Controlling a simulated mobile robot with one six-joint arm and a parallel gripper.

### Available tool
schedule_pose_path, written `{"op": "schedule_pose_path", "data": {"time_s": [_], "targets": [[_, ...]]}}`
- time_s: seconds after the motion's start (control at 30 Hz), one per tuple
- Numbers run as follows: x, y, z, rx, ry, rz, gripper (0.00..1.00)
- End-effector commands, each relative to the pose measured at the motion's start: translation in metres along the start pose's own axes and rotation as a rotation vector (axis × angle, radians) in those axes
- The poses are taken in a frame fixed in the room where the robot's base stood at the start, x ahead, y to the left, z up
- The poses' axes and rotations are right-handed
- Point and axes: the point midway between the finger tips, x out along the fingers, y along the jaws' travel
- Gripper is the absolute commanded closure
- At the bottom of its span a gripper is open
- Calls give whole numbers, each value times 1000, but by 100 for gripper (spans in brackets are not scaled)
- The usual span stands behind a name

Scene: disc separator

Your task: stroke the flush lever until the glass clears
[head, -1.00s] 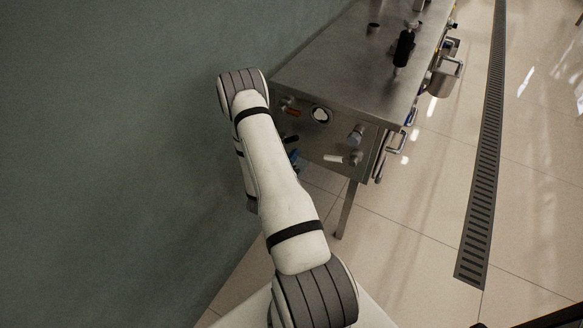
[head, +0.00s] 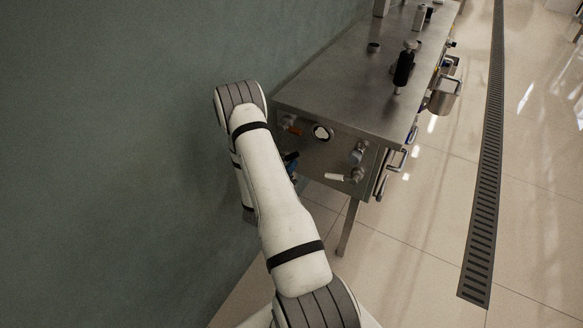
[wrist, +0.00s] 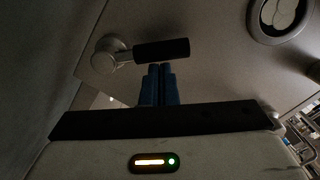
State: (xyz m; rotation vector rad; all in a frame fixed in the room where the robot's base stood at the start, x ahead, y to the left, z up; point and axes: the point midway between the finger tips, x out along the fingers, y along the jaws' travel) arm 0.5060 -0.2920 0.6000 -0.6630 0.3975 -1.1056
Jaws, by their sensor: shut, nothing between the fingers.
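The flush lever, with a black grip (wrist: 162,50) on a round grey hub, sticks out from the steel end panel in the wrist view. The dark grip also shows beside my arm in the head view (head: 291,156). My gripper (wrist: 160,68) has its blue fingers shut together and empty, their tips just under the grip; I cannot tell if they touch it. The round sight glass (head: 321,132) is on the panel right of the lever; it looks pale with a dark rim, and shows partly at the top right of the wrist view (wrist: 281,12).
The steel bench (head: 345,85) bears a black-handled item (head: 404,66). A wall (head: 110,150) stands close on the left. Floor at right is open around a drain grate (head: 485,190).

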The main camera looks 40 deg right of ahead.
Motion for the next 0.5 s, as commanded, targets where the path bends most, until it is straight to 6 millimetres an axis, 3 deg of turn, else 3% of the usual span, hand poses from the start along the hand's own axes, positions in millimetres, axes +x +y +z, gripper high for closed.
{"op": "schedule_pose_path", "data": {"time_s": [0.03,0.17,0.37,0.5], "targets": [[2,0,9,12,-19,-5,100],[1,2,2,11,-19,-4,100],[-7,11,-34,1,-10,5,100],[-44,9,-28,-1,-13,14,100]]}}
